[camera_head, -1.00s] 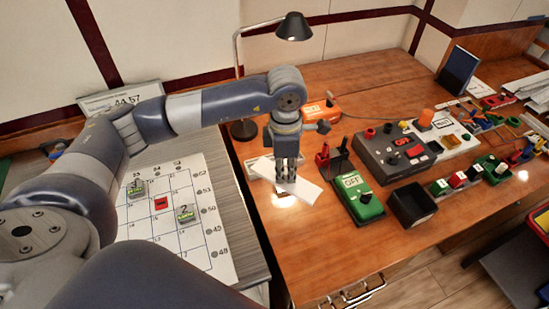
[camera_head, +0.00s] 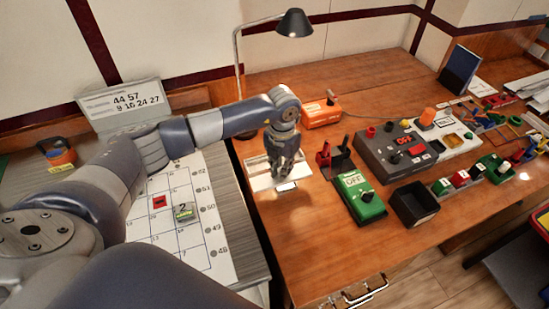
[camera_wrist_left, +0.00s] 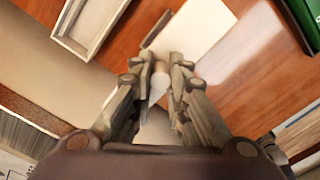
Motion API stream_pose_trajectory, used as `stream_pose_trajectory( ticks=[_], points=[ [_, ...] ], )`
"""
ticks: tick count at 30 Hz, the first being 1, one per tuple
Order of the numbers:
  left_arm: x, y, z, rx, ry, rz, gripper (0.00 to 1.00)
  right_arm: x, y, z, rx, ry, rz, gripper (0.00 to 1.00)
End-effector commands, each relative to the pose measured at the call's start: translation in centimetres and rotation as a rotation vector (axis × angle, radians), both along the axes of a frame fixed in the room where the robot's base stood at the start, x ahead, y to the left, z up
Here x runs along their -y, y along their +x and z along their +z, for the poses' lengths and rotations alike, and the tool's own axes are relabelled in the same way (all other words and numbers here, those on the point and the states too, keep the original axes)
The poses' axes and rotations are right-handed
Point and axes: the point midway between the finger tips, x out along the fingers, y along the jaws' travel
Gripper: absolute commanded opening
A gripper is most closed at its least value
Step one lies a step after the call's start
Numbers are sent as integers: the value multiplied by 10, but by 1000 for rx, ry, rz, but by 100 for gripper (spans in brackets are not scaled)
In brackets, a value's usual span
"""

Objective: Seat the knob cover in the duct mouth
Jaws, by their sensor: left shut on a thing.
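My left gripper (camera_head: 285,180) is low over the near left part of the wooden desk, fingers pointing down. In the left wrist view its fingers (camera_wrist_left: 160,70) are closed around a small pale piece (camera_wrist_left: 158,88), mostly hidden between them. I cannot tell whether this is the knob cover. A white flat piece (camera_wrist_left: 200,35) lies just beyond the fingertips. A pale, rimmed rectangular tray (camera_wrist_left: 93,42) lies to their upper left; I cannot tell whether the fingers touch either. No part is clearly recognisable as the duct mouth. My right gripper is not in view.
An orange box (camera_head: 320,113) stands behind the gripper. A green device marked OFF (camera_head: 361,198), a black open bin (camera_head: 414,205) and a grey control panel (camera_head: 393,149) stand to the right. A lamp (camera_head: 294,24) rises behind. The desk's front middle is clear.

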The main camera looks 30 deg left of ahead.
Motion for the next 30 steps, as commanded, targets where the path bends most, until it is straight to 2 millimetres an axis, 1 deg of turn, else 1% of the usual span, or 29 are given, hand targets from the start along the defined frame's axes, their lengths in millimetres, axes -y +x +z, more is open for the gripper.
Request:
stream_pose_trajectory(
  ticks=[1, 9, 12, 15, 20, 22, 30],
  points=[
    [-8, 12, -10, 3, -1, 5, 0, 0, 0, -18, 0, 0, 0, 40],
    [-43, 59, -15, 3, -2, 2, 0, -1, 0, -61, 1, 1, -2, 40],
    [-53, 72, -15, 2, -2, 1, 0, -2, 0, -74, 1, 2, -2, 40],
    [-61, 81, -15, 2, -1, -1, 0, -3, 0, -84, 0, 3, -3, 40],
    [-66, 88, -12, 0, -2, -4, 0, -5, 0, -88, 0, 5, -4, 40],
    [-67, 88, -14, -1, -2, -4, 0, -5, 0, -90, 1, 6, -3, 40],
    [-67, 87, -46, -2, -2, -4, 0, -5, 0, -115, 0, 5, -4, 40]
  ],
)
